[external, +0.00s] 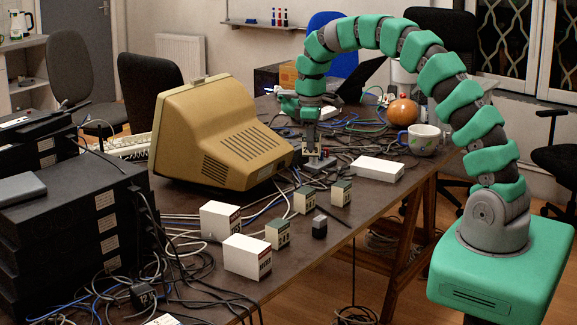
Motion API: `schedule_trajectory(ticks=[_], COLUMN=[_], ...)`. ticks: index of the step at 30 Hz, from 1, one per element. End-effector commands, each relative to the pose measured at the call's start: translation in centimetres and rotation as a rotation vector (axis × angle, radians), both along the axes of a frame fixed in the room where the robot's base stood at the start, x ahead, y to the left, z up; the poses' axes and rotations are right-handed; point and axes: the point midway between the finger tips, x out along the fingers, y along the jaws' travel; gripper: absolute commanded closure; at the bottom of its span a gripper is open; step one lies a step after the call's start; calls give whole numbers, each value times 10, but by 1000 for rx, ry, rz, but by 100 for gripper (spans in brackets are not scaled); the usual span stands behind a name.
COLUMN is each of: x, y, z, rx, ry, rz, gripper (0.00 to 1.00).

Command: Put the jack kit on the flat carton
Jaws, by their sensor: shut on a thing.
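My gripper (311,139) points down over the middle of the table and is shut on a small box, which I take to be the jack kit (312,159). The fingers partly hide it, and its label is too small to read. A flat white box, which fits the flat carton (377,168), lies on the table to the right of my gripper, close by and apart from it. Its top is bare.
A beige monitor (220,130) stands left of my gripper. A patterned mug (421,139), an orange round object (402,112) and tangled cables lie behind the flat box.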

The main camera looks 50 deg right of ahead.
Motion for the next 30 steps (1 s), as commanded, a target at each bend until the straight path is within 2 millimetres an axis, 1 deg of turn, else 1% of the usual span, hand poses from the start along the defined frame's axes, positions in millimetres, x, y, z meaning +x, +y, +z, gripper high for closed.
schedule_trajectory(ticks=[1, 3, 5, 6, 8, 9, 13, 15, 18, 21, 24, 27, 30], x=[-15, -35, -54, -67, -85, -99, -143, -163, -188, -206, -216, -215, -205], y=[-21, -46, -65, -77, -95, -105, -132, -142, -153, -159, -162, -166, -174], z=[-1, -5, -10, -13, -15, -18, -26, -29, -33, -37, -39, -40, -42], rx=[1, 3, 5, 7, 9, 12, 19, 23, 27, 32, 34, 33, 34], ry=[2, 0, 2, 3, -3, -2, -5, -8, -13, -12, -15, -16, -17], rz=[-42, -95, -139, -168, -213, -242, -331, -372, -421, -454, -473, -481, -482], gripper=[89, 89, 89, 89, 89, 89, 89, 89, 89, 89, 89, 89, 89])
